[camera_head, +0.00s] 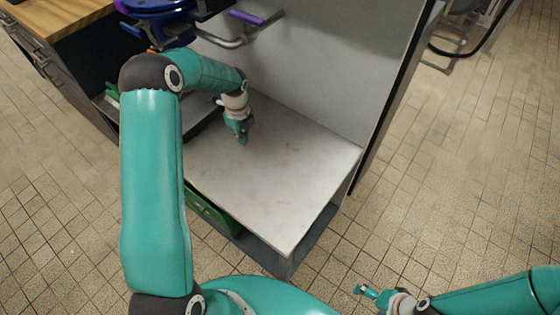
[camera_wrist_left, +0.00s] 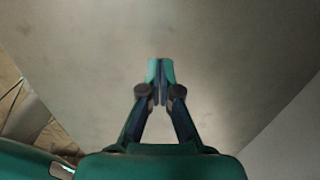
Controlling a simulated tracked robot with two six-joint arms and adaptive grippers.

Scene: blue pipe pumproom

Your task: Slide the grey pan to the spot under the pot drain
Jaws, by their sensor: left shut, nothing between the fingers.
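The grey pan seems to be the dark, low shape (camera_head: 204,121) on the worktop, mostly hidden behind my left arm in the head view. The blue pot (camera_head: 158,8) is at the top edge, with a grey drain pipe (camera_head: 232,42) beside it to the right. My left gripper (camera_head: 242,140) is shut and empty, to the right of the dark shape and over the pale worktop (camera_head: 275,170). In the left wrist view its fingertips (camera_wrist_left: 160,70) meet over a bare grey surface. My right gripper (camera_head: 371,292) is low at the right, over the floor, too small to judge.
A purple handle (camera_head: 246,17) sits above the drain pipe. A pale wall panel (camera_head: 320,65) closes the worktop's back. A green crate (camera_head: 212,212) is below the worktop's front edge. A wooden-topped cabinet (camera_head: 55,15) stands at the left. The worktop's right part is clear.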

